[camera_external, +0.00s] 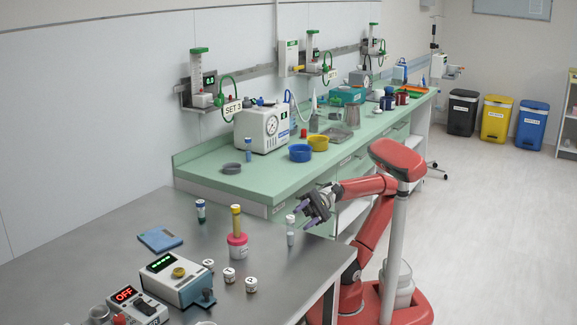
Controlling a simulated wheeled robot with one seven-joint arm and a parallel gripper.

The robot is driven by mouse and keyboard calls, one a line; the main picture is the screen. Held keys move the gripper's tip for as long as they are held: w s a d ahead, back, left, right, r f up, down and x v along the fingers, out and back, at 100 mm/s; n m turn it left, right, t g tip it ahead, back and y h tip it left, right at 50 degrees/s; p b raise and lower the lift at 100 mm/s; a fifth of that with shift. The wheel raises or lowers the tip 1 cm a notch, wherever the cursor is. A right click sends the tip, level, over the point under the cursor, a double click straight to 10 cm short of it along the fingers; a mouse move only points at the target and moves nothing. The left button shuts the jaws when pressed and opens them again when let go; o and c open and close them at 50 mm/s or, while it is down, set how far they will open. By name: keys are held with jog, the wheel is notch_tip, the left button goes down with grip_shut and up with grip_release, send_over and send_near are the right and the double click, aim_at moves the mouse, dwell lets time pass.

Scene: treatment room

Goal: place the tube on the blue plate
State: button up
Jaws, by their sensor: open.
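The blue plate (160,240) lies flat on the grey metal table at the left. Several tubes stand on this table. A pale tube with a blue-green lower part (290,232) stands upright near the table's right edge. A yellow-topped tube (236,219) stands upright in a pink-and-white holder (238,246). My gripper (302,216) is open, with purple fingertips, just right of and above the pale tube. It holds nothing that I can see. Contact with the tube cannot be told.
A grey-blue device (178,278) with a green display and a box reading OFF (137,304) stand at the table's front left. Several small white jars (229,275) stand in front of the holder. The green counter (262,184) behind holds bowls and a gauge device (262,129).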

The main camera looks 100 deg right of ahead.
aim_at(291, 227)
jog(key=m, duration=0.5)
jog(key=shift+r+m, duration=0.2)
jog(key=shift+m, duration=0.1)
jog(key=m, duration=0.4)
jog(key=shift+w+r+m, duration=0.1)
jog(key=shift+m, duration=0.2)
jog(key=shift+w+a, duration=0.1)
jog(key=x, duration=0.2)
jog(key=b+x, duration=0.1)
jog(key=x, duration=0.1)
jog(key=b+x, duration=0.1)
jog(key=x, duration=0.2)
jog(key=shift+w+f, duration=0.1)
jog(key=shift+f, duration=0.3)
jog(key=shift+w+a+r, duration=0.1)
jog(key=shift+w+r, duration=0.05)
jog(key=shift+w, duration=0.05)
jog(key=shift+c, duration=0.3)
grip_shut()
